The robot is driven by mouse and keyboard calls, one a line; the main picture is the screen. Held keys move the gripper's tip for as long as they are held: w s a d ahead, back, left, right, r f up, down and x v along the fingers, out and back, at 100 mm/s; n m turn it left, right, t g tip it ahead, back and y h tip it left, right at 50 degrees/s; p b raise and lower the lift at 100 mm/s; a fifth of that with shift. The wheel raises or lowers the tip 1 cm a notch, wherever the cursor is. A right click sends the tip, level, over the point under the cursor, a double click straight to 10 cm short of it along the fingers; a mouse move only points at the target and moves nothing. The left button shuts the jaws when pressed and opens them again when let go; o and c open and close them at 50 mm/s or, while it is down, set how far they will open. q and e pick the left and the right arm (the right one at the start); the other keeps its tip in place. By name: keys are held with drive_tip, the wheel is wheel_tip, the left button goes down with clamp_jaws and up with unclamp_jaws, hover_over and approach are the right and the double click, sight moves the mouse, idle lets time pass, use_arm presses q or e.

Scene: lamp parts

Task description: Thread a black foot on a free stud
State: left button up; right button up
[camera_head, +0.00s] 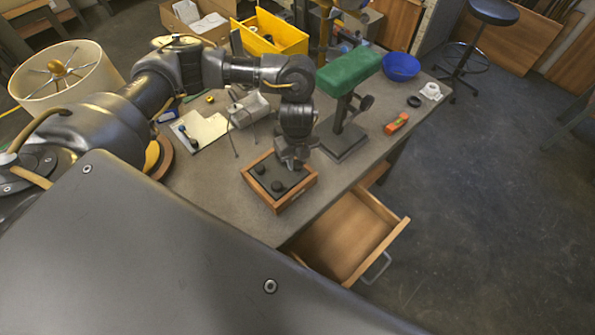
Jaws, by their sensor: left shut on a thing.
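A wooden tray (307,186) with a dark inside stands near the front edge of the bench. Black feet lie in it, one at the left (260,169) and one nearer the front (277,186). My left gripper (292,164) points down over the tray's far right part. It is shut on a small dark thing, apparently a black foot, mostly hidden by the fingers. I cannot make out any free stud in this view. My right gripper is not in view.
A green-topped stand (348,72) rises right of my left gripper. An open drawer (350,240) juts out below the bench edge. A cream lampshade (62,80) stands at the left, a white board (203,132) lies behind the tray, and a blue bowl (401,67) sits at the far right.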

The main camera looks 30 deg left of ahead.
sight(296, 164)
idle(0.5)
use_arm(q)
drive_tip(key=shift+f+b, duration=0.5)
drive_tip(key=shift+f, duration=0.35)
drive_tip(key=shift+f, duration=0.4)
idle(1.2)
drive_tip(key=o, duration=0.4)
drive_tip(key=c, duration=0.5)
drive_tip(key=shift+s, duration=0.1)
drive_tip(key=shift+c, duration=0.2)
drive_tip(key=shift+f, duration=0.1)
drive_tip(key=shift+s+f, duration=0.15)
